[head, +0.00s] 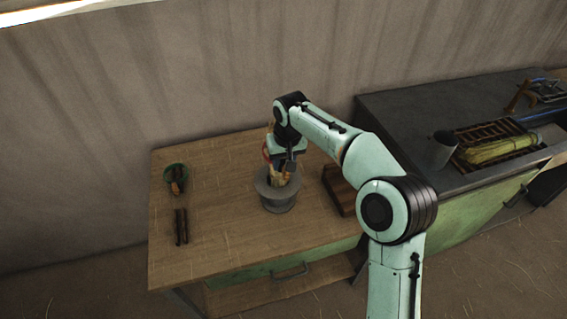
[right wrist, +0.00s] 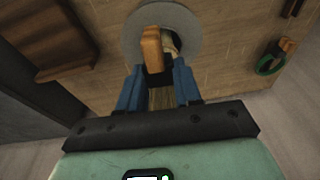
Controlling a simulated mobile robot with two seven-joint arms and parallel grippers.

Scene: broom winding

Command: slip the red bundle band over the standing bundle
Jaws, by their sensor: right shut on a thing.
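The standing bundle (head: 281,180) is pale straw, upright in a round grey holder (head: 278,203) on the wooden table. It also shows between my fingers in the right wrist view (right wrist: 160,99). My right gripper (head: 285,164) is right above the holder, at the bundle's top. Its blue fingers (right wrist: 155,80) are shut around an orange-brown tab (right wrist: 152,48), which looks like the grip of the red bundle band. A little red of the band (head: 265,152) shows left of the gripper. Whether the band encircles the bundle is hidden. My left gripper is not in view.
A green band with a wooden tab (head: 176,166) and two dark sticks (head: 181,226) lie on the left of the table (head: 225,230). A brown slatted block (head: 338,190) stands right of the holder. A dark bench (head: 400,110) adjoins on the right.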

